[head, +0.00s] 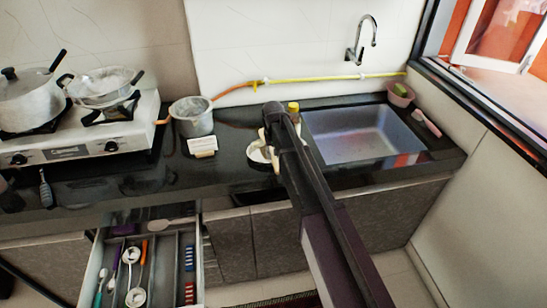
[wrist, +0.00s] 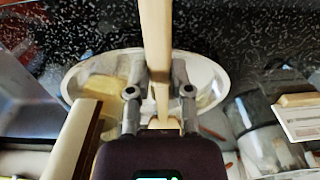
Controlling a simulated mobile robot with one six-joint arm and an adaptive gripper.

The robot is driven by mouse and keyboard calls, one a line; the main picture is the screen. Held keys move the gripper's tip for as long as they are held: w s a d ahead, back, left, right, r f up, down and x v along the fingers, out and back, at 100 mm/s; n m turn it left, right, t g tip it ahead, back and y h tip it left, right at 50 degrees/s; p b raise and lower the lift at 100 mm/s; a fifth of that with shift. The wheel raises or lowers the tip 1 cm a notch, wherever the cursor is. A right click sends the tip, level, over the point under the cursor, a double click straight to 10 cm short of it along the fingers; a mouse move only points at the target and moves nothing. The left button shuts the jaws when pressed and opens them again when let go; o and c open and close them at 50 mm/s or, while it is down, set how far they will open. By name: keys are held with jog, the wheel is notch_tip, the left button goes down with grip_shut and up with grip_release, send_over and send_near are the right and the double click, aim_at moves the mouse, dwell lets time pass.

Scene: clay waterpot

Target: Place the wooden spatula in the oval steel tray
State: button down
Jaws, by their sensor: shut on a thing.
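The wooden spatula shows as a pale wooden strip (wrist: 156,35) between the fingers of my gripper (wrist: 159,92) in the wrist view. My gripper is shut on it. In the head view my gripper (head: 270,132) hangs over the counter, left of the sink, and my arm hides part of the area. The oval steel tray (wrist: 78,68) lies below the gripper, with the spatula crossing above it in the picture. Its rim also shows in the head view (head: 256,157). I cannot tell whether the spatula touches the tray. A yellowish piece (wrist: 103,89) shows within the tray's outline.
A steel pot (head: 192,120) and a white card (head: 202,142) stand left of the tray. A yellow-topped item (head: 293,107) is behind my arm. The sink (head: 365,135) is to the right. The stove (head: 85,135) is far left. An open utensil drawer (head: 100,255) juts out below.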

jog(key=shift+f+b, duration=0.6)
jog(key=shift+f, duration=0.05)
dwell(0.3)
jog(key=c, duration=0.5)
grip_release()
jog(key=shift+c, duration=0.2)
jog(key=shift+r, duration=0.2)
notch_tip(320, 180, up, 13)
jog(key=p, duration=1.3)
jog(key=shift+s, duration=0.1)
jog(key=shift+d, duration=0.1)
